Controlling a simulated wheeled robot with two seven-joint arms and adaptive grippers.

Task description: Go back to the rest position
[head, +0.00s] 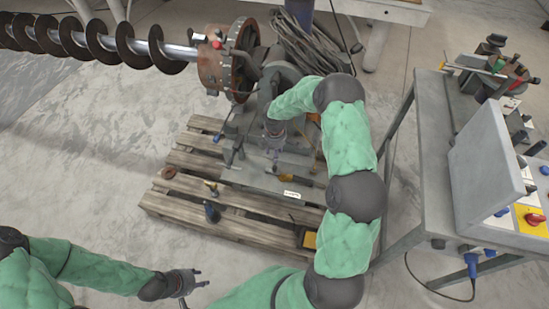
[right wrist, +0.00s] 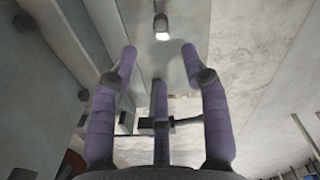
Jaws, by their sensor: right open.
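My left gripper (head: 196,285) is low in the head view, its fingers spread and nothing between them, over bare floor in front of the pallet. My right arm, in green sleeves, arches over the pallet, and its hand (head: 274,148) points down close to the grey machine base (head: 262,178). In the right wrist view my right gripper (right wrist: 160,65) has its purple fingers spread and empty. Whether it touches the machine cannot be told. The large auger (head: 120,45) lies across the upper left, mounted on the positioner's round brown flange (head: 222,68).
The wooden pallet (head: 172,207) carries the machine and several small tools. A grey metal table (head: 432,130) with a control panel (head: 525,220) and tools stands at the right, close to my right arm. A cable (head: 440,295) hangs below it. Floor at the left is clear.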

